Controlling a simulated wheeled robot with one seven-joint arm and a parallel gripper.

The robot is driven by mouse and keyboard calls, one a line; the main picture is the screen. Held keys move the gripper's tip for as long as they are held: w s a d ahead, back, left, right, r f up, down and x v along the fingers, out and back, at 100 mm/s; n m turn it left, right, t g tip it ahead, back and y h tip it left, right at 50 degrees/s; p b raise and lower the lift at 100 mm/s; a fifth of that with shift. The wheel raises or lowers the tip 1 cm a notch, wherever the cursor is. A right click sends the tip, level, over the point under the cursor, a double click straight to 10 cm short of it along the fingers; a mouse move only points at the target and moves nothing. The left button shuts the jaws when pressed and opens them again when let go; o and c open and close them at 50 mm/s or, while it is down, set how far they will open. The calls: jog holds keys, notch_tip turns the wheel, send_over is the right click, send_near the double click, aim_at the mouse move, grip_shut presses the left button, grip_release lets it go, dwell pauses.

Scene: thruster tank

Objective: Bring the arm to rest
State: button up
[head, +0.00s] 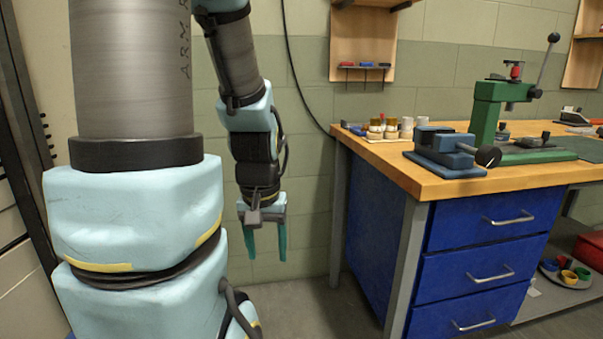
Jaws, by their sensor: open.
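My arm stands large at the left of the head view, with light blue joint covers and grey tube links. Its far end hangs down to the left of the workbench (388,167). My gripper (267,250) points at the floor with its two teal fingers apart. It is open, and nothing shows between the fingers. It hangs in free air, apart from the bench.
On the bench stand a blue vise (447,150), a green lever press (487,115) and several small cups (391,127). Blue drawers (487,265) are below. A round tray (565,278) sits on the low shelf. Floor between gripper and bench is clear.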

notch_tip(320, 180, up, 18)
jog(key=p, duration=1.6)
jog(key=shift+f, duration=0.15)
